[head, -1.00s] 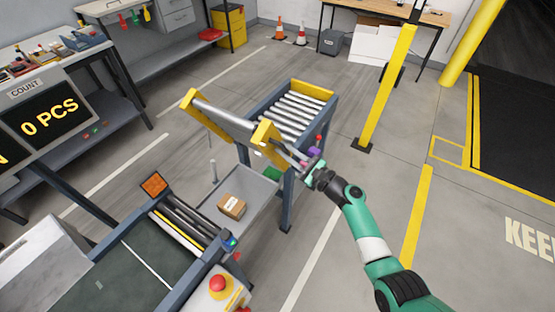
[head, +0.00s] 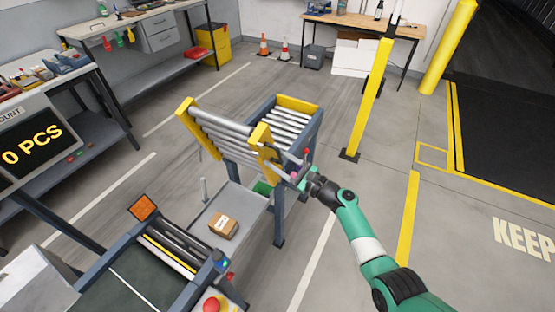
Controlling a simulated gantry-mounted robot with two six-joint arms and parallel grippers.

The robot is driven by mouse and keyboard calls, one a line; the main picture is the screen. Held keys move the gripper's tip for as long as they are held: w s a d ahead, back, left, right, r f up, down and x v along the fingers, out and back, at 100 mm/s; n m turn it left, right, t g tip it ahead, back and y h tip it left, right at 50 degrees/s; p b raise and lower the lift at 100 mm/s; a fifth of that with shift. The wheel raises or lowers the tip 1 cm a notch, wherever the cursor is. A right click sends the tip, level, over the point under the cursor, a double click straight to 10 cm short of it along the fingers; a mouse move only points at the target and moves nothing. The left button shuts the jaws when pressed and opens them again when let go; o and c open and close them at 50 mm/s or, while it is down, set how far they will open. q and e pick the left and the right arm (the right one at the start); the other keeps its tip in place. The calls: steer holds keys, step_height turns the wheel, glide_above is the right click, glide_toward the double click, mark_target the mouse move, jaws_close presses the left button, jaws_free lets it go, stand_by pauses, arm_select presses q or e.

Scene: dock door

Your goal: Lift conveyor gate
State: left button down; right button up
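The conveyor gate (head: 226,138) is a section of grey rollers between yellow side plates. It stands tilted steeply up at the near end of the blue-framed roller conveyor (head: 291,119), with its rollers facing me. My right gripper (head: 303,181) is at the gate's lower right side, at a thin grey bar by the yellow plate. Its fingers are small and partly hidden there, so I cannot tell if they are closed on the bar. My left gripper is not in view.
A cardboard box (head: 223,226) lies on the grey tray below the gate. The belt conveyor (head: 130,275) with an orange reflector (head: 143,207) and red button (head: 212,304) is at the front. A yellow post (head: 369,100) stands to the right. Floor around is open.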

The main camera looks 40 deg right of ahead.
steer(key=shift+s, duration=0.15)
steer(key=shift+s+d+p, duration=0.1)
steer(key=shift+s+p, duration=0.2)
steer(key=shift+p, duration=0.1)
steer(key=p+v, duration=0.3)
steer(key=v, duration=0.7)
steer(key=shift+s, duration=0.35)
steer(key=shift+d+f, duration=0.1)
steer(key=shift+d, duration=0.05)
